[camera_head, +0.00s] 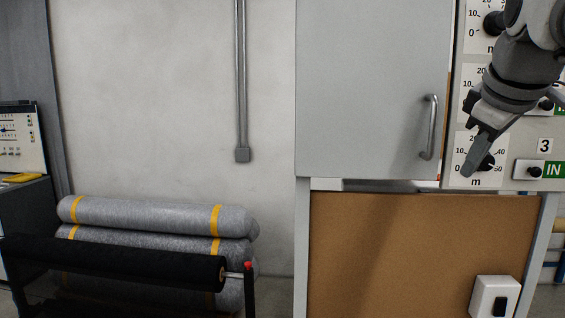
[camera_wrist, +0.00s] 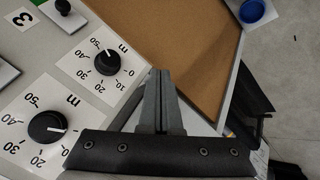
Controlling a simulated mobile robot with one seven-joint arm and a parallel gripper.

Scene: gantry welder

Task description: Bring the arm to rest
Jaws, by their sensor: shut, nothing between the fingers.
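My gripper (camera_head: 469,172) is at the right of the head view, in front of the white panel with dials. Its fingers point down and to the left, over the lowest dial scale. In the wrist view my gripper (camera_wrist: 160,74) shows its two grey fingers together, with nothing between them. Beyond the fingertips lies the brown board (camera_wrist: 180,35). The panel's dials stand to the left of the fingers, apart from them: one black knob (camera_wrist: 107,62) and a nearer black knob (camera_wrist: 46,127).
A grey cabinet door (camera_head: 370,90) with a metal handle (camera_head: 428,127) is left of my gripper. Below is a brown board (camera_head: 400,250) with a white switch box (camera_head: 494,297). Grey rolls (camera_head: 160,216) with yellow bands lie at left. A blue round thing (camera_wrist: 252,11) shows beyond the board.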

